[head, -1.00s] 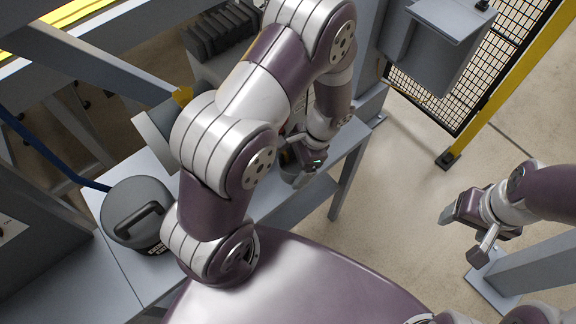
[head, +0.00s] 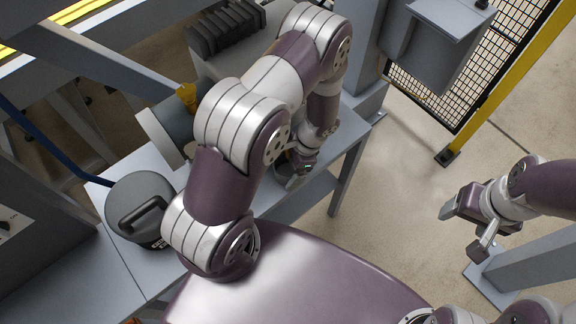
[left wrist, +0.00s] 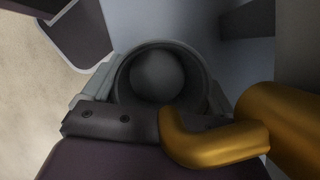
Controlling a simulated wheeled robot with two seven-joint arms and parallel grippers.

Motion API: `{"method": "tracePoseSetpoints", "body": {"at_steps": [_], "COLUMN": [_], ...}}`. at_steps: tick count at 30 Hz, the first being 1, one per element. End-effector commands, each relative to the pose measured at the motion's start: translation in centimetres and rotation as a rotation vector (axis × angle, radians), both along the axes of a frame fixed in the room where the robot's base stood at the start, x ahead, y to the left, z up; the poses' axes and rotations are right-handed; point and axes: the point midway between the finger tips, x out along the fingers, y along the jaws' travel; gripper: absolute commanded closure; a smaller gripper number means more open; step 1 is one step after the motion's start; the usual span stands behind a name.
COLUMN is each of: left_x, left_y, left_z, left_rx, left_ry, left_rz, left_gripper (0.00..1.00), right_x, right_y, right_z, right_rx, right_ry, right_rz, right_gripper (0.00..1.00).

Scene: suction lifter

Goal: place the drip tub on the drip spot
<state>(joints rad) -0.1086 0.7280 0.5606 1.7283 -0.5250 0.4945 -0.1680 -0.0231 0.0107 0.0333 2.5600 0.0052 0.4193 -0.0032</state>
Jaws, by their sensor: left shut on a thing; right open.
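My left gripper (head: 295,168) is shut on the drip tub, low by the grey bench, and partly hidden by my own arm in the head view. In the left wrist view the drip tub (left wrist: 158,75) is a small, round, dark grey cup seen from above, with its open mouth facing the camera. The gripper's fingers lie on either side of it. I cannot tell whether the tub touches the surface beneath. I cannot make out the drip spot in either view. My right gripper (head: 466,227) is open and empty over the floor at the right.
A brass elbow pipe (left wrist: 215,143) lies close to the tub in the left wrist view. A dark lidded canister (head: 138,208) stands on the grey bench (head: 117,258). A black ribbed block (head: 225,30) is behind. A grey post and mesh fence (head: 470,75) stand at the right.

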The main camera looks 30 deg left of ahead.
Motion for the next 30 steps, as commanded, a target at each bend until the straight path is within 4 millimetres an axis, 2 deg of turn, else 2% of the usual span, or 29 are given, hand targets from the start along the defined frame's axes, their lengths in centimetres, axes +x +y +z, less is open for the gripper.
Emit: {"method": "tracePoseSetpoints", "body": {"at_steps": [9, 12, 14, 24, 30], "left_x": [0.0, 0.2, 0.6, 2.8, 3.2], "left_y": [0.0, -0.1, -0.4, -2.7, -3.2], "left_z": [0.0, 0.7, 1.6, 9.4, 11.3], "left_rx": [0.0, 0.0, 0.001, -0.001, -0.001], "left_ry": [0.0, -0.003, -0.005, -0.004, -0.001], "left_rz": [0.0, 0.0, -0.001, 0.0, 0.0], "left_gripper": [0.03, 0.03, 0.03, 0.03, 0.03], "right_x": [0.0, 0.0, 0.0, 0.0, 0.0], "right_y": [0.0, 0.0, 0.0, 0.0, 0.0], "right_z": [0.0, 0.2, 0.0, -0.8, -0.9], "right_rx": [0.0, 0.0, 0.0, 0.0, 0.0], "right_ry": [0.0, 0.0, 0.0, 0.0, 0.0], "right_rz": [0.0, 0.0, 0.0, 0.0, 0.0], "right_gripper": [0.3, 0.3, 0.3, 0.3, 0.3]}}
